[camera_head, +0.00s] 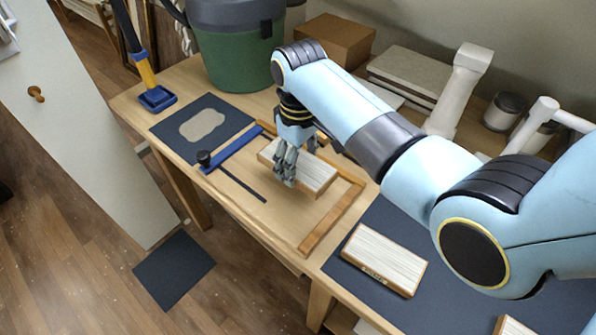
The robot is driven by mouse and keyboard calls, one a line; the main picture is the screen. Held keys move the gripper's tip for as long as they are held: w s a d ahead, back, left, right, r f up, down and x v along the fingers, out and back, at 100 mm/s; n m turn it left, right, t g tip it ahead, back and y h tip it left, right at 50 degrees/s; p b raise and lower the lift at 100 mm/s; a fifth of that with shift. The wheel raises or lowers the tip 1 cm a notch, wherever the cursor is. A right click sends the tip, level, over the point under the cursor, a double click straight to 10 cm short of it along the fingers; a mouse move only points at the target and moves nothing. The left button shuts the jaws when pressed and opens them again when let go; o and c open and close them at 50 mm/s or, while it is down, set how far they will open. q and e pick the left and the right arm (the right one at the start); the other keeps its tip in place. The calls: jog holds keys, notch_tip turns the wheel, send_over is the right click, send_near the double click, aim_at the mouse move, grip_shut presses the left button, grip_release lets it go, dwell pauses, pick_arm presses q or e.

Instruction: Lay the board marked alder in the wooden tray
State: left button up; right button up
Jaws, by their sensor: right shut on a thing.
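My right gripper (286,168) is shut on a pale, streaky board (312,174) with a wooden edge. The board is at the wooden tray (332,217), over its far part; I cannot tell whether it touches the tray floor. No marking can be read on this board. A second similar board (384,256) lies on the dark mat to the right, with a small label on its front edge too small to read. Part of a third board (514,327) shows at the bottom edge. My left gripper is not in view.
A blue bar clamp (232,150) lies along the tray's left side. Beyond it is a dark mat (165,128) with a pale patch. A green bucket (237,62), a brown box (335,40) and jars (505,110) stand at the back. The tray's near part is clear.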

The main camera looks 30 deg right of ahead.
aim_at(298, 174)
jog(key=shift+f, duration=2.05)
jog(key=shift+f, duration=0.1)
jog(key=o, duration=1.3)
jog(key=shift+c, duration=0.2)
notch_tip(298, 174, up, 12)
jog(key=shift+r+p, duration=0.15)
jog(key=shift+p, duration=0.15)
jog(key=shift+a, duration=0.1)
